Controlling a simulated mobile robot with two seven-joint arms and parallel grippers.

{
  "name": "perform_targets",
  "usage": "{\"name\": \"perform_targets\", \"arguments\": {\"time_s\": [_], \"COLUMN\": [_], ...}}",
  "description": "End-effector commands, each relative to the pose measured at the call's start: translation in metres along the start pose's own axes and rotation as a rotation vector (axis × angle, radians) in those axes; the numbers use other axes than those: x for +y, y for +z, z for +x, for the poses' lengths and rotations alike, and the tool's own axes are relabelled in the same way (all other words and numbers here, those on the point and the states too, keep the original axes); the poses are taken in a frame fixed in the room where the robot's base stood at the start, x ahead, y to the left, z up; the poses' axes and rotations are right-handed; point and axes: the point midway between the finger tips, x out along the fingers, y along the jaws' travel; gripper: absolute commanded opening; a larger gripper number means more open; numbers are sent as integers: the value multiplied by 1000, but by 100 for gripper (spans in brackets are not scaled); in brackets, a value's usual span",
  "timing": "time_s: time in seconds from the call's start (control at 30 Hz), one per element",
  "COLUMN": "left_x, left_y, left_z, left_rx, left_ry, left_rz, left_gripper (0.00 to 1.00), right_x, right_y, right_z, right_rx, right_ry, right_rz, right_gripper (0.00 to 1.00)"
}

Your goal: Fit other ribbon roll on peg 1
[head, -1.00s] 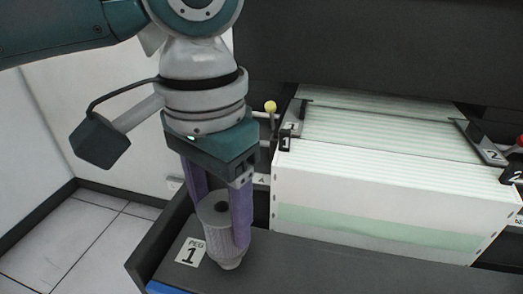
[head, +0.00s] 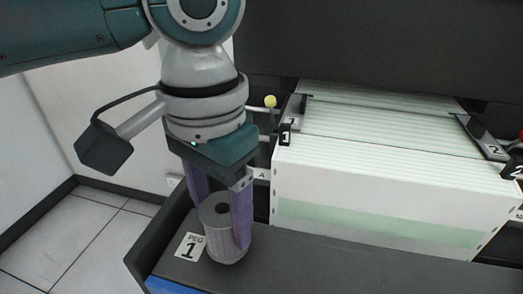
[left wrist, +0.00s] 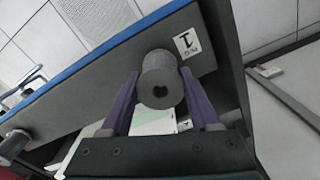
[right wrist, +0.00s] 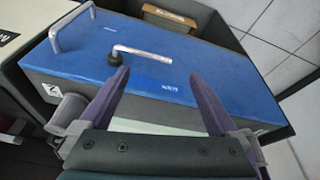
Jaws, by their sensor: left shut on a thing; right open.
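A grey ribbon roll (head: 216,232) stands upright beside the white PEG 1 label (head: 190,247) on the dark ledge. My left gripper (head: 220,222) is shut on it, a purple finger on each side. The roll's lower end appears at or very near the ledge, and no peg shows below it. In the left wrist view the roll (left wrist: 160,78) sits between the fingers, its dark centre hole facing the camera; I cannot tell how far the peg is inside. My right gripper (right wrist: 158,76) is open and empty, over a blue-topped cabinet in the right wrist view.
A stack of white and green paper (head: 390,205) stands right of the left gripper, with clamps labelled 1 and 2. A yellow-knobbed lever (head: 270,101) is behind. The blue cabinet top (right wrist: 215,75) carries metal handles; a grey cylinder (right wrist: 68,110) is by a 2 label.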

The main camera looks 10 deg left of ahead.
Motion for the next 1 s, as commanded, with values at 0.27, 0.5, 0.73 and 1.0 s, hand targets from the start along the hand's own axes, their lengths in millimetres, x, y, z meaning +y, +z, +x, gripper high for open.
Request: {"name": "perform_targets", "arguments": {"time_s": [0.27,0.5,0.73,1.0], "left_x": [0,0,0,0], "left_y": [0,0,0,0], "left_z": [4,10,11,11], "left_rx": [0,0,0,0], "left_ry": [0,0,1,0], "left_rz": [0,0,0,0], "left_gripper": [0,0,77,97], "right_x": [0,0,0,0], "right_y": [0,1,1,1], "right_z": [1,2,2,2], "right_rx": [0,0,0,0], "right_ry": [0,0,0,0], "right_rz": [0,0,0,0], "right_gripper": [97,97,97,97]}}
